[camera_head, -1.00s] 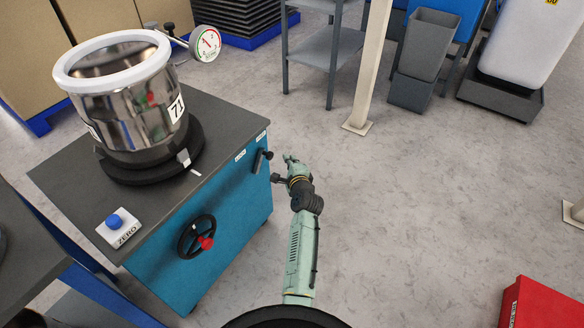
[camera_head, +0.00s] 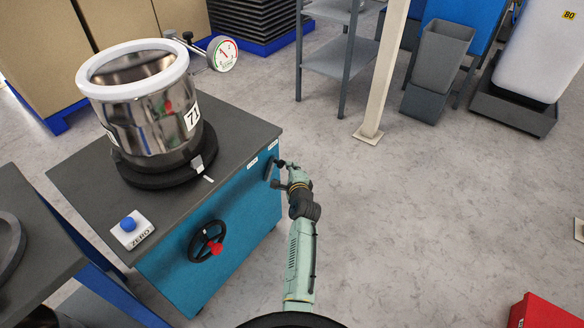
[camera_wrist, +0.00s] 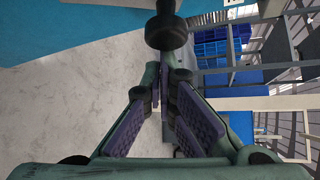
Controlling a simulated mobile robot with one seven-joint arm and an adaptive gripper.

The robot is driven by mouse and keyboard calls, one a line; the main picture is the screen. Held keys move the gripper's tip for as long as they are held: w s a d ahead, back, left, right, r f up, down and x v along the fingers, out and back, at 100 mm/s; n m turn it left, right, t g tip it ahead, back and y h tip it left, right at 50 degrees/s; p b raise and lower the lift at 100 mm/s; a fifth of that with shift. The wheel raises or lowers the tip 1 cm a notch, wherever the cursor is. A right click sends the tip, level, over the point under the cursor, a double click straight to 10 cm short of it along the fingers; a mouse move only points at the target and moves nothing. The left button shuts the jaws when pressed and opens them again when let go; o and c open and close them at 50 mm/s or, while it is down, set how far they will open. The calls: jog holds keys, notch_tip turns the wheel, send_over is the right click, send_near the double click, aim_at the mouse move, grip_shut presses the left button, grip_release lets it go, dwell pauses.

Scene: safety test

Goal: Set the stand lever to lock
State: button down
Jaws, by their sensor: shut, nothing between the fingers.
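The blue stand (camera_head: 255,205) with a dark top is left of my gripper. Its black lever (camera_head: 270,170) sits high on the front face, near the right corner, with a round black knob. Two small white labels lie along the edge above it; their words are too small to read. My gripper (camera_head: 292,168) is shut and empty, right beside the lever knob. In the wrist view a black knob (camera_wrist: 168,32) is just beyond my fingertips (camera_wrist: 164,76). I cannot tell whether they touch.
A steel pot (camera_head: 150,115) with a gauge (camera_head: 222,53) stands on the stand. A black handwheel (camera_head: 206,242) is on its front, and a ZERO button box (camera_head: 132,230) on top. A cream post (camera_head: 383,75) and grey shelf (camera_head: 335,65) stand behind.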

aim_at(279, 166)
jog(key=shift+s+a+r+n+t+b, duration=0.25)
jog(key=shift+n+t+b, duration=0.2)
jog(key=shift+b, duration=0.6)
jog(key=shift+n+t, duration=0.45)
jog(key=shift+t, duration=0.2)
jog(key=s+a+r, duration=0.1)
jog(key=s+a+r+p, duration=0.1)
jog(key=s, duration=0.1)
jog(key=shift+s+a+r, duration=0.1)
jog(key=shift+a, duration=0.1)
jog(key=shift+s+a+f, duration=0.2)
jog(key=shift+s+a, duration=0.15)
jog(key=shift+s, duration=0.15)
jog(key=shift+s+a+f+n+t+b, duration=0.1)
jog(key=shift+s+a+n+t+b, duration=0.15)
jog(key=shift+s+n+t+b, duration=0.4)
jog(key=shift+w+m, duration=0.15)
jog(key=shift+m, duration=0.1)
jog(key=shift+s+a+b, duration=0.25)
jog(key=shift+s+b, duration=0.05)
jog(key=shift+b, duration=0.45)
